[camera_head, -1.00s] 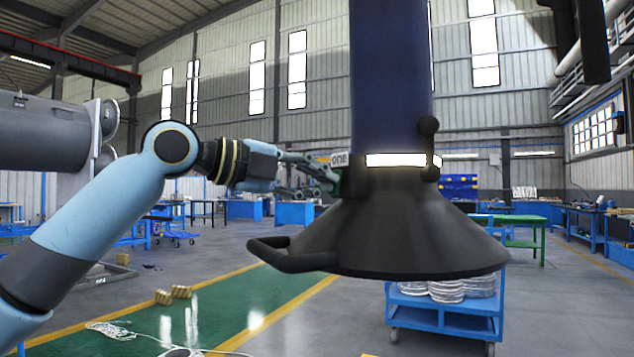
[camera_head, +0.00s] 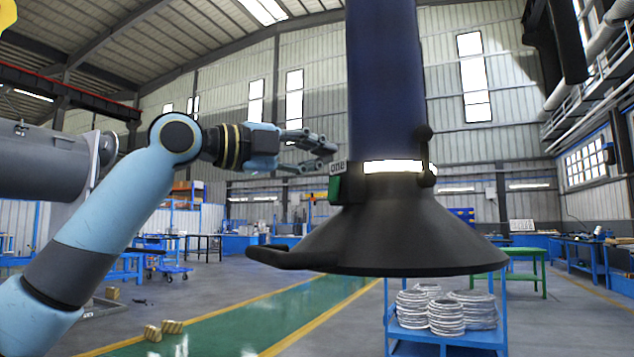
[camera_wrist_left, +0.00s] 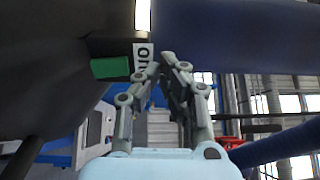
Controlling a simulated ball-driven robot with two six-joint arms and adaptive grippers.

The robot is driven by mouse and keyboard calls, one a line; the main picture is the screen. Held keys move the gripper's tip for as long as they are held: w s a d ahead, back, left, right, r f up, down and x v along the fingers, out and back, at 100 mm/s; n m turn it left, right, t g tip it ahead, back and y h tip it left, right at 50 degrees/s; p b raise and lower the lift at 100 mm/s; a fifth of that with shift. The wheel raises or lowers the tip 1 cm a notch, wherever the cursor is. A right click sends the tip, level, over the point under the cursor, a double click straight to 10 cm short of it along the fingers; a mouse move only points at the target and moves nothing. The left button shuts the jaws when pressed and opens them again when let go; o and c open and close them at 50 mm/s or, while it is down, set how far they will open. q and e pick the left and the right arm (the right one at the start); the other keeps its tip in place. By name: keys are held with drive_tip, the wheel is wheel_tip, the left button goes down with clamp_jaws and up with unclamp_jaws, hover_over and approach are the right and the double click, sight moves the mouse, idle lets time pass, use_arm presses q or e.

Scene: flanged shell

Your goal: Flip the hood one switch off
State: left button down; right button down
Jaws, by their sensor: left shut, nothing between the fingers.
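The black flared hood (camera_head: 400,235) hangs under a dark blue duct (camera_head: 385,80), with a bright white band (camera_head: 395,166) at its neck. On the neck's left side is a label reading "one" (camera_head: 338,167), with a green switch part (camera_head: 334,189) below it. The label (camera_wrist_left: 142,58) and green part (camera_wrist_left: 110,68) also show in the left wrist view. My left gripper (camera_head: 328,150) is shut and empty, just above and left of the label. Its fingertips (camera_wrist_left: 168,62) appear close to the label in the wrist view; contact cannot be told. My right gripper is not visible.
A black handle (camera_head: 285,257) sticks out from the hood's left rim. A blue cart (camera_head: 440,338) with silver coils (camera_head: 446,312) stands behind and below the hood. Small blocks (camera_head: 160,330) lie on the floor at left. The green floor lane (camera_head: 240,318) is otherwise clear.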

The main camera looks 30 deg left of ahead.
use_arm(q)
drive_tip(key=shift+r, duration=1.9)
